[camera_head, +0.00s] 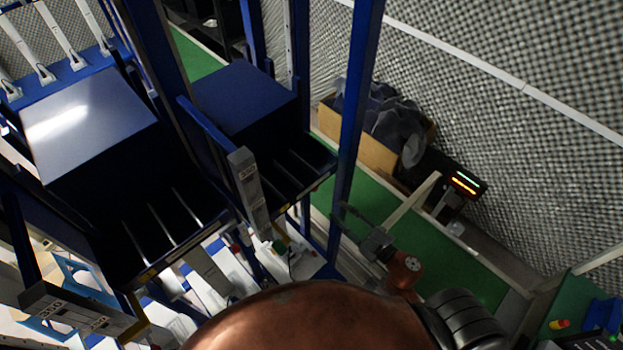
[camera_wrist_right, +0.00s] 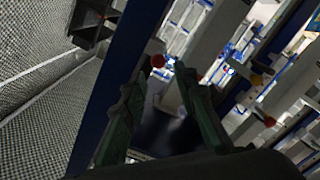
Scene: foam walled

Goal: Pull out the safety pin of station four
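My right gripper (camera_head: 345,216) is beside a blue upright post in the head view. In the right wrist view its two dark green fingers (camera_wrist_right: 159,80) are spread apart with nothing between them. A red round knob (camera_wrist_right: 157,61) shows just beyond the gap between the fingertips; it may be the head of a safety pin. I cannot tell whether the fingers are near enough to touch it. More red knobs, such as one at the lower right (camera_wrist_right: 269,121), show further off. No readable label tells which is station four. My left gripper is not in view.
Blue posts (camera_head: 354,120) and dark slotted bins (camera_head: 170,225) crowd the left and middle. A wooden box (camera_head: 375,154) with dark grey contents stands behind, near a mesh wall (camera_head: 540,150). Green floor (camera_head: 440,255) shows right of my gripper.

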